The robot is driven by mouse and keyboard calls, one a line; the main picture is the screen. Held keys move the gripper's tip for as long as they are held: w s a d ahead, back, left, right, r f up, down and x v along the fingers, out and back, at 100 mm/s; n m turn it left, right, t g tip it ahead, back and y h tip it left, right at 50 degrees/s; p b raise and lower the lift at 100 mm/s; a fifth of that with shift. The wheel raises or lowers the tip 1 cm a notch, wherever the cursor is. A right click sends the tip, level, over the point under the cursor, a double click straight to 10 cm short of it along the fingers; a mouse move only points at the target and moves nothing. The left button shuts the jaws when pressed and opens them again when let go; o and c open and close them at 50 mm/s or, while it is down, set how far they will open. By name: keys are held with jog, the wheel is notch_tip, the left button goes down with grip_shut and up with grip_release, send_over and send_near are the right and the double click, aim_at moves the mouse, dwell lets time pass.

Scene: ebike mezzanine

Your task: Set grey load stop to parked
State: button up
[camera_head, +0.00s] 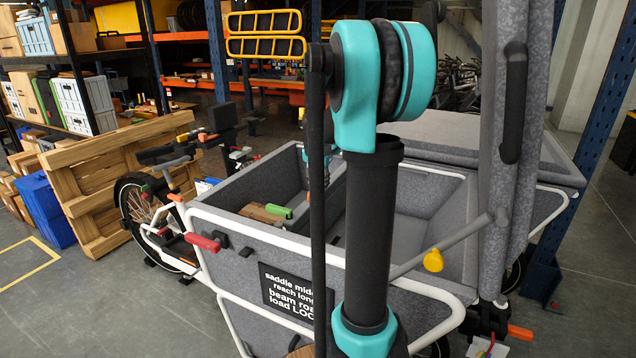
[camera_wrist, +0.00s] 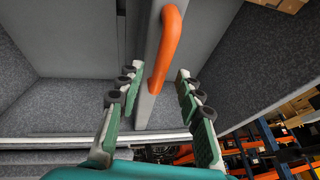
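In the wrist view, my gripper (camera_wrist: 158,88) is open, its two green fingers with dark pads spread to either side of an orange handle (camera_wrist: 170,40). The handle is joined to a grey bar (camera_wrist: 147,75) that runs between the fingers; nothing is gripped. I cannot tell whether this bar is the grey load stop. In the head view, my arm hides the middle of the grey cargo box (camera_head: 270,232) and most of my gripper. A dark label (camera_head: 290,293) on the box reads "saddle mid", "reach long", "beam roa…", "load LOC…", its right side hidden.
A grey rod with a yellow knob (camera_head: 433,260) crosses the box's right side. A red handle (camera_head: 203,242) sticks out on its left rim. A wooden pallet (camera_head: 105,180) and blue crates (camera_head: 47,210) stand left. A blue rack post (camera_head: 590,150) stands right. Floor is clear at front left.

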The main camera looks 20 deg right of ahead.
jog(key=shift+w+f, duration=0.1)
jog(key=shift+f, duration=0.2)
grip_shut()
